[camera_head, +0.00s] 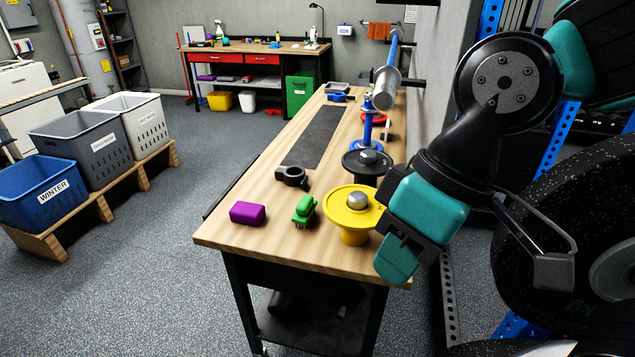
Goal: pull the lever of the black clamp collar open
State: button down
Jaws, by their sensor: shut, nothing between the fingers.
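The black clamp collar (293,177) lies on the wooden workbench, just in front of the dark mat. It looks like a ring with a stub on its left side; the position of its lever is too small to tell. My gripper (397,257) is at the bench's front right corner, to the right of and nearer than the collar, well apart from it. It is shut and empty, and its fingers are seen only partly.
On the workbench (221,232), a yellow disc on a stand (350,205), a green brush (304,210) and a purple block (248,213) stand near the collar. A black disc (367,161) is behind right. The dark mat (316,137) is clear. Racked weight plates (560,220) crowd the right.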

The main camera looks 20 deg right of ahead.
aim_at(304, 181)
jog(key=k, duration=0.65)
jog(key=u, duration=0.55)
jog(key=i, duration=1.6)
jog(key=z, duration=0.4)
